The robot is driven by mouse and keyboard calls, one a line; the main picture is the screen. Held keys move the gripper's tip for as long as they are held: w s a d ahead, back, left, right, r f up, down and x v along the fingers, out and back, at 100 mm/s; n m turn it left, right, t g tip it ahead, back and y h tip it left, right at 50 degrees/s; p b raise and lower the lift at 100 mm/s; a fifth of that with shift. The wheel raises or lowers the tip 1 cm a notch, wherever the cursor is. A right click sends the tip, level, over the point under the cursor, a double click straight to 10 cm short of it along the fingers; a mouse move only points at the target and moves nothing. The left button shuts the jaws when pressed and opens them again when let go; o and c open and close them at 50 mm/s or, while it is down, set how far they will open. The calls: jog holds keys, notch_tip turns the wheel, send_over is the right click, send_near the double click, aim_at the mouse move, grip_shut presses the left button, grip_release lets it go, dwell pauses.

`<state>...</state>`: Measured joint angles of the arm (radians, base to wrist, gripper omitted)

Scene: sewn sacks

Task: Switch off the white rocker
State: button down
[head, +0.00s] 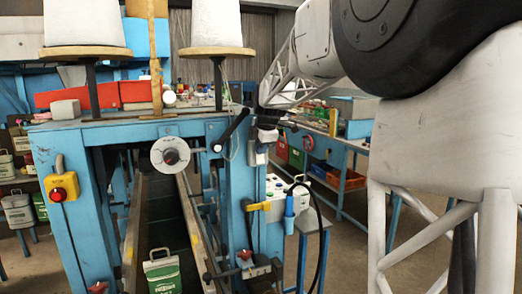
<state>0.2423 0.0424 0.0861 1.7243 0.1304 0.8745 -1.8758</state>
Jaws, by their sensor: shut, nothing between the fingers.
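My gripper (268,119) is a small dark shape at the end of my arm, in the middle of the head view. It is shut and holds nothing. It sits at the right upright of the blue frame (236,185). A small pale box (257,155) is on that upright, just below the gripper. I cannot tell whether the white rocker is on this box or on the white panel (276,187) with several buttons lower right. The rocker's position is too small to read, and I cannot tell whether the gripper touches anything.
A yellow box with a red button (62,187) is on the left leg. A white dial (170,155) faces me. A labelled sack (162,272) stands in the channel. A blue-handled tool (289,205) and black cable hang right of the upright. Open floor lies further right.

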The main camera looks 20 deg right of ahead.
jog(key=shift+r, duration=0.5)
jog(key=shift+s, duration=0.2)
jog(key=v, duration=1.1)
jog(key=shift+s+r, duration=0.15)
jog(key=shift+s, duration=0.3)
dwell(0.3)
